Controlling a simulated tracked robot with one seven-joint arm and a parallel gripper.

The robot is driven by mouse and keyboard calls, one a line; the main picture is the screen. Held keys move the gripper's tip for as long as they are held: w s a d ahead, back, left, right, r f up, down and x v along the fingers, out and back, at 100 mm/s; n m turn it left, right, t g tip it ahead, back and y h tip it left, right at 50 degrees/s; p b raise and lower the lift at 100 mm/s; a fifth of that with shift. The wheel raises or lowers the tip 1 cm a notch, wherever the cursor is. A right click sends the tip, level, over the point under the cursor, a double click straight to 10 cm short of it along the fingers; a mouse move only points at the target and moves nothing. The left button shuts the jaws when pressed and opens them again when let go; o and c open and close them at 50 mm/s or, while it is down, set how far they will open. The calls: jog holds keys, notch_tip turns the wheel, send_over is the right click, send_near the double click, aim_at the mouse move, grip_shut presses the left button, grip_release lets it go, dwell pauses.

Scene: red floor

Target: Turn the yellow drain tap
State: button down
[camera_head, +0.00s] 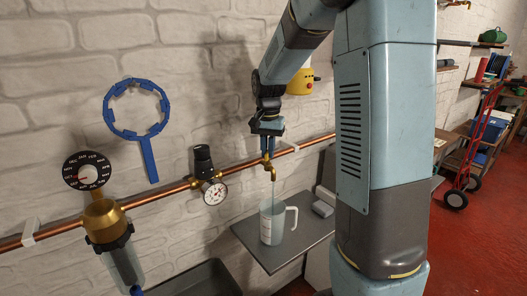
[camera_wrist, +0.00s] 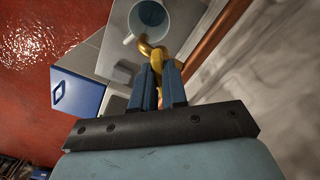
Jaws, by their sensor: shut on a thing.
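The yellow drain tap (camera_head: 268,163) hangs from the copper pipe in the head view, with its spout pointing down over a measuring jug. The tap also shows in the wrist view (camera_wrist: 153,53), between my fingertips. My gripper (camera_head: 268,138) comes down on the tap from above, and its two blue fingers (camera_wrist: 161,80) are shut on the tap's upper part. The fingers hide part of the tap's handle, so its angle is hard to tell. The clear jug (camera_head: 271,222) stands upright under the spout, and a thin stream seems to show between them.
The jug stands on a grey shelf (camera_head: 252,240) with a small grey block (camera_head: 322,209). The copper pipe (camera_head: 157,196) runs along the white brick wall. A pressure gauge (camera_head: 214,192), a brass filter (camera_head: 103,219) and a blue ring wrench (camera_head: 149,157) are to the left. A red hand truck (camera_head: 480,145) stands at right.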

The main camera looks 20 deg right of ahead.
jog(key=shift+s+d+f, duration=0.15)
jog(key=shift+d+f, duration=0.05)
jog(key=shift+d, duration=0.15)
jog(key=c, duration=1.2)
grip_release()
jog(key=shift+o, duration=0.2)
jog(key=shift+a, duration=0.15)
jog(key=shift+a+r, duration=0.1)
jog(key=shift+r, duration=0.1)
notch_tip(320, 180, up, 14)
jog(key=shift+f, duration=0.25)
